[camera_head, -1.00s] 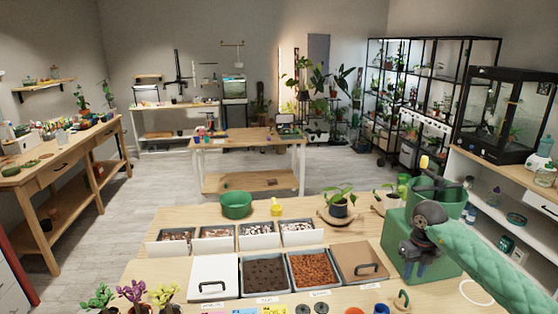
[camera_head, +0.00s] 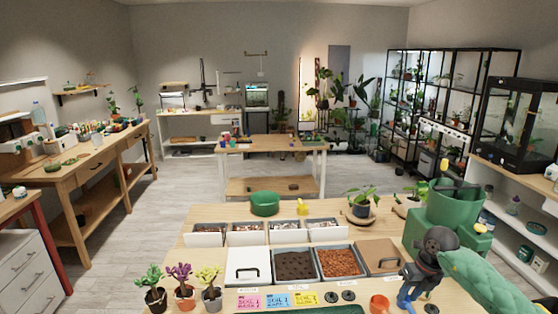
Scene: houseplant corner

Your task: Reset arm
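My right gripper (camera_head: 406,296) is in the camera_head view at the lower right, at the end of my green-sleeved arm. Its fingers point down over the right front of the potting table (camera_head: 200,218), in front of the green box. Nothing clearly shows between the fingers, but they are too small and dark to tell how far apart they are. My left gripper and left arm are out of the picture.
A green box (camera_head: 462,240) and green bucket (camera_head: 456,205) stand beside my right arm. Bins of dark soil (camera_head: 295,264) and orange-brown pellets (camera_head: 340,262) fill the table's middle. Small colourful plants (camera_head: 180,284) and an orange cup (camera_head: 379,304) stand at the front.

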